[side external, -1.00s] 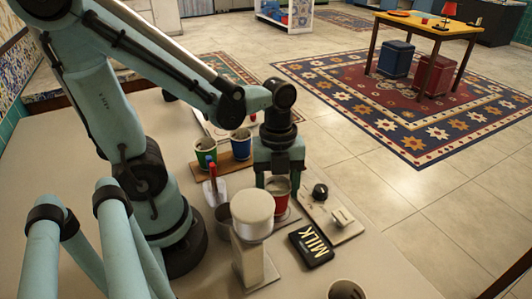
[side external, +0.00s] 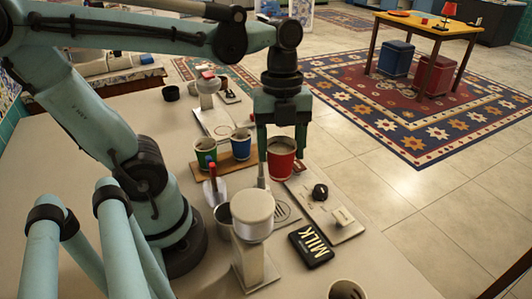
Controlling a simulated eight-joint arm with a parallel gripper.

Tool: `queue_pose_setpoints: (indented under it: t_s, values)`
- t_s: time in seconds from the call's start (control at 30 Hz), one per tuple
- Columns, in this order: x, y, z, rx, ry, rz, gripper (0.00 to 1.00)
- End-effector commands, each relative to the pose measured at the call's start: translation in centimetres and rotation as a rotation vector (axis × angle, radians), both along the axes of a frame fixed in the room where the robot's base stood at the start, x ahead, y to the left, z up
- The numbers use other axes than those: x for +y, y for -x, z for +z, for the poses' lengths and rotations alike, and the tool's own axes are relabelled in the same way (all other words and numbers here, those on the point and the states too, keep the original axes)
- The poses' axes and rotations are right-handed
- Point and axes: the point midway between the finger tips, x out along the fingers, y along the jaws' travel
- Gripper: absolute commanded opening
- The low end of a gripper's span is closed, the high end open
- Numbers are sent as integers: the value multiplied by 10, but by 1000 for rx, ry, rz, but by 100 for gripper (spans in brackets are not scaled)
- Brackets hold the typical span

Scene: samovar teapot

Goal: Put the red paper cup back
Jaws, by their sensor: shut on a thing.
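The red paper cup (side external: 281,160) is upright and lifted above the counter, with a dark opening at its top. My gripper (side external: 281,148) points down and is shut on the red paper cup, one finger on each side. The green paper cup (side external: 206,155) and the blue paper cup (side external: 241,146) stand on a brown wooden strip (side external: 213,172) left of the held cup. The right part of that strip, beside the blue cup, shows no cup.
A metal dispenser with a pale round top (side external: 252,208) stands in front. A black MILK box (side external: 311,245) and a metal plate with knobs (side external: 330,214) lie to the right. A small scoop with a red handle (side external: 213,180) stands near the green cup.

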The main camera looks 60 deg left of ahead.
Motion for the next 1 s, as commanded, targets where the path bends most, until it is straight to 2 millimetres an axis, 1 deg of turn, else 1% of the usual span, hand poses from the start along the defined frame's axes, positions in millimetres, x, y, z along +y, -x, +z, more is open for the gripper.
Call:
queue_pose_setpoints:
  t_s: [0.17,0.3,0.4,0.5,0.67,0.77,1.0]
  values:
    - [21,-28,8,-1,-1,103,49]
    - [45,-54,12,-1,-1,199,49]
    - [63,-70,12,-2,-1,261,49]
    - [77,-81,12,-2,-1,308,49]
    - [90,-89,10,-3,-1,347,49]
    - [103,-90,3,-2,-1,354,49]
    - [152,-91,-26,-2,-1,355,49]
